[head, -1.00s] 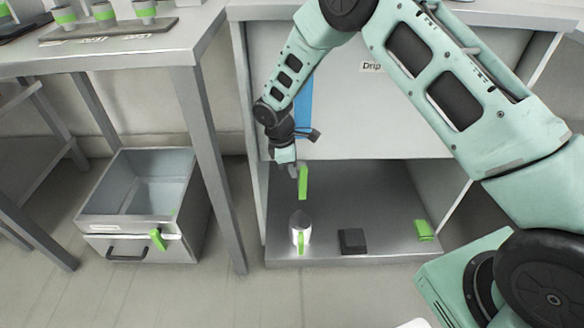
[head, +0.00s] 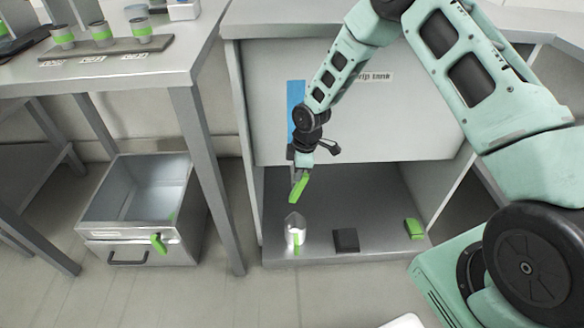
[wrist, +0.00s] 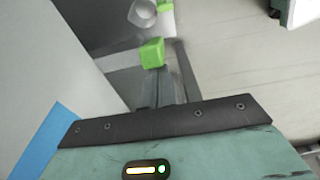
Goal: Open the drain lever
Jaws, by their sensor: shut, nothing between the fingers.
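A green lever (head: 298,189) hangs below the pale panel labelled as a drip tank (head: 372,77), tilted with its lower end to the left. My gripper (head: 296,177) is shut and empty, with its fingertips at the lever's upper part; I cannot tell whether they touch. In the wrist view a green block, apparently the lever (wrist: 152,53), lies just past my fingertips (wrist: 160,78). A metal jug with a green handle (head: 295,230) stands on the cabinet floor below the lever, and its round opening shows in the wrist view (wrist: 143,13).
On the cabinet floor (head: 375,205) are a dark block (head: 345,240) and a green block (head: 413,229). A blue strip (head: 295,105) marks the panel. Left stands a table (head: 190,60) with a cup rack (head: 100,50). Below it is an open metal bin (head: 130,235) with a green tap lever.

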